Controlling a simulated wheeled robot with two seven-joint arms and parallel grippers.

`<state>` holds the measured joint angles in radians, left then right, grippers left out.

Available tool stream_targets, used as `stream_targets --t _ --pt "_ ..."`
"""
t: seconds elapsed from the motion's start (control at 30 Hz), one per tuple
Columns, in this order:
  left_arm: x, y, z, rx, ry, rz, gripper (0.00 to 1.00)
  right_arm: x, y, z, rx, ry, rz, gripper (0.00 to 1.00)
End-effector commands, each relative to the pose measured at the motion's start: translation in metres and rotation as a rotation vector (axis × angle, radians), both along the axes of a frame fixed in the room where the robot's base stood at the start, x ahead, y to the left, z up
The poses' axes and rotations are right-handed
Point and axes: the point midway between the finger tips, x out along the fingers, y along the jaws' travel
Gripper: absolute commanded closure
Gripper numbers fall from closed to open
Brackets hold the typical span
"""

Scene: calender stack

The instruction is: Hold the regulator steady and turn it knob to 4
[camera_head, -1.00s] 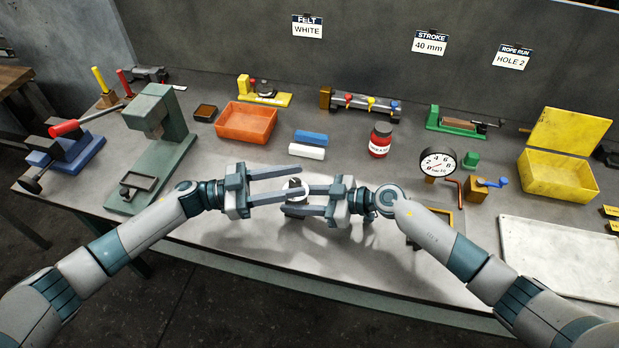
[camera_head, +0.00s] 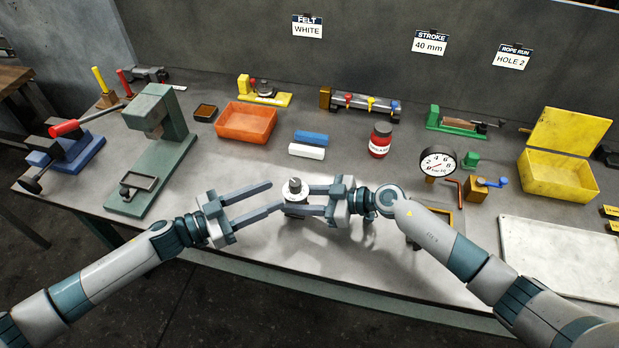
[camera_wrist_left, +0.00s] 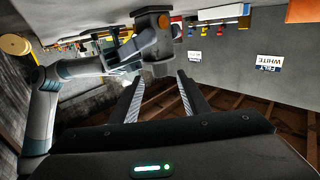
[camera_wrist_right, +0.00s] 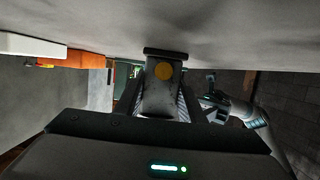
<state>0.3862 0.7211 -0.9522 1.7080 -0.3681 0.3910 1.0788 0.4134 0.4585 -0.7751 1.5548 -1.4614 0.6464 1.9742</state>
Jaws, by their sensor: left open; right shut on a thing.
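The regulator (camera_head: 295,196) is a small dark body with a white ring dial and a dark knob (camera_head: 295,182) on top, upright near the bench's front middle. My right gripper (camera_head: 308,199) is shut on its body from the right. In the right wrist view the dark regulator body (camera_wrist_right: 160,100), with an orange disc on it, sits between the fingers. My left gripper (camera_head: 276,195) is open and empty to the left, its fingertips pointing at the regulator and apart from the knob. The numbers on the dial are too small to read.
A round gauge (camera_head: 437,163) stands to the right. A green press (camera_head: 150,150) stands at left. The bench around my left gripper is clear.

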Motion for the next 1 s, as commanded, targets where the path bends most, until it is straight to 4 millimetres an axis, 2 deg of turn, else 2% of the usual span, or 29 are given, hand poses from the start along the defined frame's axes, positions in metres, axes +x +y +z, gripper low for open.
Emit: stream_targets --t 0.27,0.7,1.0 --pt "0.01 -0.021 0.001 -0.002 -0.002 -0.001 0.58 0.0 0.0 -0.001 -0.001 0.001 0.001 1.0" --pt "0.039 -0.084 0.001 -0.002 -0.001 -0.001 0.58 -0.001 0.0 -0.001 -0.001 0.001 0.001 1.0" --pt "0.049 -0.107 0.0 -0.001 0.0 -0.001 0.58 -0.001 0.0 -0.001 -0.001 0.001 0.001 1.0"
